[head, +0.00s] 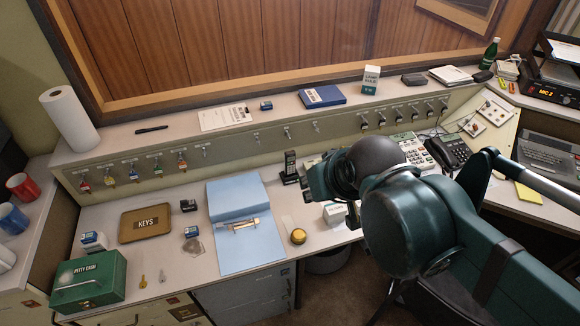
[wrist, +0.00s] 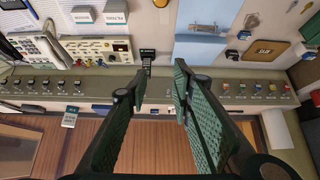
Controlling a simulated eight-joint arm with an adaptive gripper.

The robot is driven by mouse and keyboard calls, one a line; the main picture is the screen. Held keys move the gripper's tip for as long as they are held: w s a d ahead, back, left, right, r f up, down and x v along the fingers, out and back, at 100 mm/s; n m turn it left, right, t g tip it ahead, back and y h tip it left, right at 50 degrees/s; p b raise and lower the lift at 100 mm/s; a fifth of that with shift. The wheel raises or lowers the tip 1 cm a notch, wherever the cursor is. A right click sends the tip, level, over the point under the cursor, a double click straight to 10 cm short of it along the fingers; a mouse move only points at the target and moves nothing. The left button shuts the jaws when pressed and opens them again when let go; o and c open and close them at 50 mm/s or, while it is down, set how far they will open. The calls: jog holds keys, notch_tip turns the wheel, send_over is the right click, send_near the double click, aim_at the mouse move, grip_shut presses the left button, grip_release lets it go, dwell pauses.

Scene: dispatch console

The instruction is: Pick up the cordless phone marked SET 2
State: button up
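A dark cordless phone (head: 290,163) stands upright in a small dark base on the desk, right of the open blue folder. Its marking is too small to read, so I cannot tell whether it says SET 2. In the wrist view a dark upright thing that looks like this phone (wrist: 147,56) shows just beyond the fingertips, between them in the picture. My gripper (wrist: 157,79) is open, with nothing between its green ribbed fingers. In the head view my arm hides most of the gripper, which is just right of the phone.
The blue folder (head: 222,240) lies left of the phone, and a yellow-topped round thing (head: 298,236) lies in front. A key-hook panel (head: 130,172) runs behind. A desk phone (head: 449,151) and console (head: 412,150) are to the right. A white box (head: 335,213) is near my arm.

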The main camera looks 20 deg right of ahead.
jog(key=shift+r, duration=0.1)
jog(key=shift+r, duration=2.4)
jog(key=w+d+r+m+g+h, duration=0.15)
jog(key=w+r+m, duration=0.35)
jog(key=w, duration=0.5)
jog(key=m+g+h+b, duration=0.25)
jog(key=m+g, duration=0.35)
jog(key=m, duration=0.7)
send_over(290, 153)
notch_tip(290, 153, down, 5)
jog(key=f, duration=2.9)
jog(key=shift+w+a+f+p, duration=0.15)
jog(key=shift+a+p, duration=0.05)
jog(key=shift+p, duration=0.15)
jog(key=shift+f, duration=0.1)
